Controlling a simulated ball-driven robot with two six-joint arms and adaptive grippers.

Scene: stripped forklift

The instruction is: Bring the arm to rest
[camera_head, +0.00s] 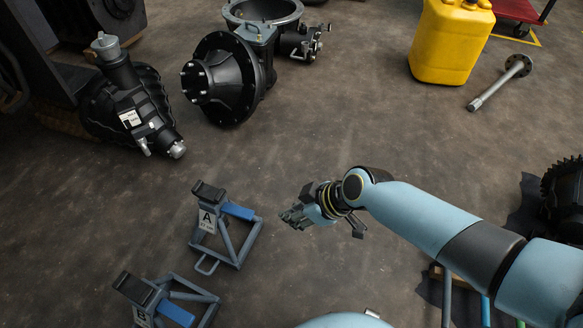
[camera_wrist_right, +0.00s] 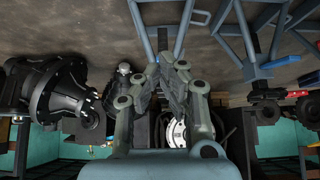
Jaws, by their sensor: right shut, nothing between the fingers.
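My right gripper (camera_head: 293,217) is at the end of the blue arm that comes in from the right in the head view. It hangs above the bare floor, to the right of the blue-grey stand marked A (camera_head: 208,220). In the right wrist view the gripper (camera_wrist_right: 168,66) points away from the camera, its fingers together with nothing between them. It touches no object that I can see. My left gripper is not in view.
Another stand marked B (camera_head: 140,315) is at the bottom left. Black machine parts (camera_head: 222,80) stand at the upper left. A yellow canister (camera_head: 450,42) and a metal shaft (camera_head: 497,84) are at the upper right. The middle floor is clear.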

